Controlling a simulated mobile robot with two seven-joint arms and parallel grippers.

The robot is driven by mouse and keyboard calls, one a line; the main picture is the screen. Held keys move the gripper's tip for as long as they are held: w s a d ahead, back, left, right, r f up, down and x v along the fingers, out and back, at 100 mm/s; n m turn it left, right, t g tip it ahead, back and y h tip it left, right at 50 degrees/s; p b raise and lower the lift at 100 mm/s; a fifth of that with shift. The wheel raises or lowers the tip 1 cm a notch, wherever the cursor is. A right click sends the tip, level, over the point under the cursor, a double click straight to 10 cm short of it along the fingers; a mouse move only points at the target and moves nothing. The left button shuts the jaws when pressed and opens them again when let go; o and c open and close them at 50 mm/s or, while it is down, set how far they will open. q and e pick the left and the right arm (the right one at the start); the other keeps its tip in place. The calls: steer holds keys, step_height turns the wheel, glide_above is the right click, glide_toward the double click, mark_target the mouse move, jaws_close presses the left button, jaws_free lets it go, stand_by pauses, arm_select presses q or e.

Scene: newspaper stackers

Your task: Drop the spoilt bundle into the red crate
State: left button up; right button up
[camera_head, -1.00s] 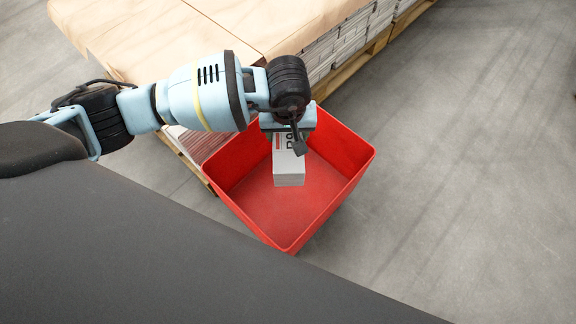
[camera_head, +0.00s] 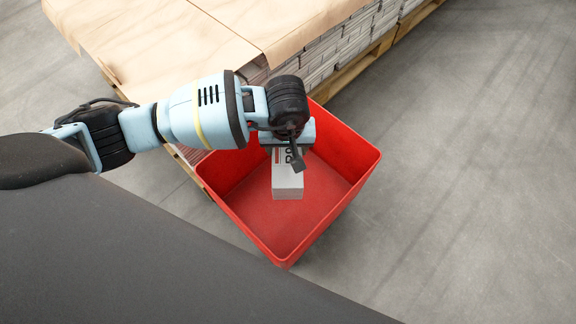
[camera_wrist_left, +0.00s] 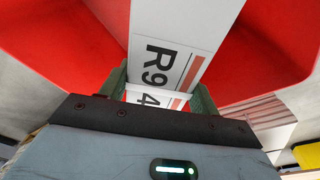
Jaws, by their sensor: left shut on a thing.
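The red crate (camera_head: 345,190) stands open on the floor in the middle of the head view. My left gripper (camera_head: 287,148) is over the crate, pointing down, shut on the bundle (camera_head: 287,184), a grey-white block with dark lettering. In the head view the bundle hangs within the crate's outline; I cannot tell how far it is above the crate floor. In the left wrist view the bundle (camera_wrist_left: 185,25) sits between the two green-grey fingers (camera_wrist_left: 160,92), showing "R9", a "4" and an orange-red stripe. Part of the bundle is hidden by the gripper. My right gripper is not in view.
Pallets of stacked newspapers (camera_head: 335,52), topped with brown sheets (camera_head: 150,40), stand behind and left of the crate. The wooden pallet edge (camera_head: 365,62) runs close behind it. The grey floor (camera_head: 480,170) to the right is clear.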

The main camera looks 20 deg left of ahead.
arm_select(q)
steer(key=shift+w+r, duration=0.1)
steer(key=shift+r, duration=0.05)
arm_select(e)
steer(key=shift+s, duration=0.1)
arm_select(q)
steer(key=o, duration=1.8)
steer(key=shift+c, duration=0.2)
steer(key=shift+o, duration=0.5)
steer(key=shift+r, duration=0.45)
steer(key=r, duration=0.2)
steer(key=r+p, duration=0.1)
steer(key=r, duration=0.1)
steer(key=s+r+p, duration=0.1)
steer(key=r, duration=0.1)
steer(key=shift+d, duration=0.15)
steer(key=shift+r+p, duration=0.35)
steer(key=shift+r, duration=0.05)
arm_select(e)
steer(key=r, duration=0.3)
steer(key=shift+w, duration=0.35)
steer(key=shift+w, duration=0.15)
